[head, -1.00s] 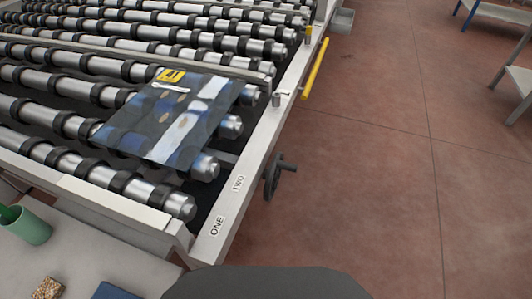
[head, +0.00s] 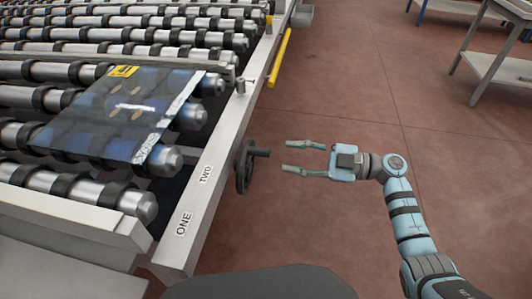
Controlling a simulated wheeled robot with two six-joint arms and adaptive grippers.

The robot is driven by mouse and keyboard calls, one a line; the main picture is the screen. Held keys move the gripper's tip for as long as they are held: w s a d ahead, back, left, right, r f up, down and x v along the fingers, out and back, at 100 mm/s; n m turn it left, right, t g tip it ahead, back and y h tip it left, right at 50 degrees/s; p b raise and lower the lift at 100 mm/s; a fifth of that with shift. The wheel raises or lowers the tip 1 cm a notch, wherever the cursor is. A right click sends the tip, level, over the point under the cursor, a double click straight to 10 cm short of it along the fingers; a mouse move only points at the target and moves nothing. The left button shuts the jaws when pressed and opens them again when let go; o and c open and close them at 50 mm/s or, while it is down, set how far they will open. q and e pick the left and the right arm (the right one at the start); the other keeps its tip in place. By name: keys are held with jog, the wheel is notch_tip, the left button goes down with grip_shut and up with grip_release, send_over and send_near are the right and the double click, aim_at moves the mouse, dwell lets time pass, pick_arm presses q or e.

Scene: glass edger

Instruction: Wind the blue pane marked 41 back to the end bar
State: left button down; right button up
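The blue glass pane (head: 120,112) with a yellow tag marked 41 (head: 124,71) lies flat on the rollers. Its right edge is near the roller ends. A dark handwheel (head: 244,168) with a crank knob (head: 261,152) is on the side rail, beside the label TWO. My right gripper (head: 287,157) is open and empty. Its fingers point left at the handwheel knob, a small gap apart from it in the picture. A cross bar (head: 215,56) runs over the rollers beyond the pane; I cannot tell whether it is the end bar. My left gripper is out of view.
The white side rail (head: 205,190) carries the labels ONE (head: 184,223) and TWO (head: 205,174). A yellow bar (head: 280,58) runs along its outer side farther back. A table (head: 492,60) stands at the far right. The red floor right of the machine is clear.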

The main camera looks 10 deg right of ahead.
aim_at(266, 153)
jog(key=x, duration=0.7)
jog(key=shift+a+b, duration=0.15)
jog(key=shift+b, duration=0.2)
grip_shut()
jog(key=shift+f, duration=0.1)
